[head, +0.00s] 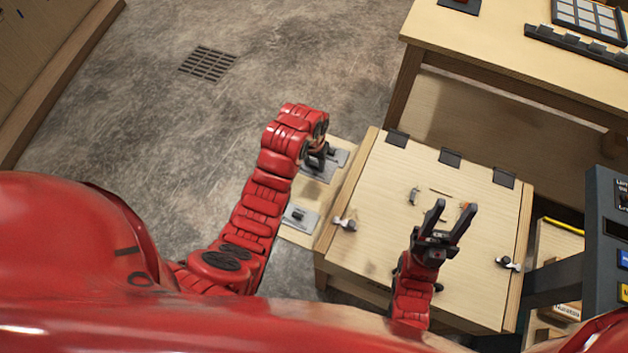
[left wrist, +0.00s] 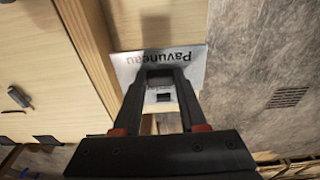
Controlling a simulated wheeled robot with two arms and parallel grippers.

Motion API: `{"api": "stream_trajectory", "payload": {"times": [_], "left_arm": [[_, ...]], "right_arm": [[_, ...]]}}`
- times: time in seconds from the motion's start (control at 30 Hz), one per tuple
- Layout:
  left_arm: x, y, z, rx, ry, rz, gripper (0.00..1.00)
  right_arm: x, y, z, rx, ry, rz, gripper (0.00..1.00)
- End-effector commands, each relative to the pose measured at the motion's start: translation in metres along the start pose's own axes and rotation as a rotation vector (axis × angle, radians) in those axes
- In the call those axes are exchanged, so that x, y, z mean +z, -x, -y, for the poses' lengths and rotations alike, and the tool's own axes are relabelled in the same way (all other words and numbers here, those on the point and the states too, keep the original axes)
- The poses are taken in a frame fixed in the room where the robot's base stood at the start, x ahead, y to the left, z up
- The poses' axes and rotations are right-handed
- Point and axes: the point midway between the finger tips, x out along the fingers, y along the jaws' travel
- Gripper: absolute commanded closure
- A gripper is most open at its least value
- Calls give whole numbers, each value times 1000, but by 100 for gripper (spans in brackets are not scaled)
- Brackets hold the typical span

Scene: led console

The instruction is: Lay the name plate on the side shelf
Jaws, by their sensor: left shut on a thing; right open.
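The name plate (left wrist: 190,64) is a grey metal sheet with the dark lettering "Pavuneau", upside down in the left wrist view. My left gripper (left wrist: 162,80) is shut on it by a small raised part. In the head view the gripper (head: 318,156) and the grey plate (head: 318,172) are over the side shelf (head: 296,238), a pale wooden board along the cabinet's left side. I cannot tell whether the plate touches the shelf. My right gripper (head: 446,228) is open and empty above the cabinet top.
Another grey plate with a dark knob (head: 299,217) lies on the nearer part of the shelf. The wooden cabinet (head: 385,185) has dark hinges and latches on top. A workbench (head: 480,45) stands behind it, and a dark console (head: 607,230) is at right. Floor left is clear.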

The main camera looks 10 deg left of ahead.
Motion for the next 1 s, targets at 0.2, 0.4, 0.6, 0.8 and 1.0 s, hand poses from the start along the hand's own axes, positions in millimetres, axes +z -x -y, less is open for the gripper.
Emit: {"api": "stream_trajectory", "payload": {"times": [0.2,0.4,0.6,0.8,1.0], "left_arm": [[8,-39,0,0,0,12,100],[9,-58,0,0,0,6,100],[11,-81,0,0,1,5,100],[12,-90,0,0,1,0,100],[12,-92,1,0,1,0,100]], "right_arm": [[-1,-4,0,0,0,0,54],[-1,-8,0,0,0,0,54],[-2,-14,-1,0,0,0,54],[-2,-15,-1,0,0,0,54],[-2,-13,-1,0,0,0,54]]}}
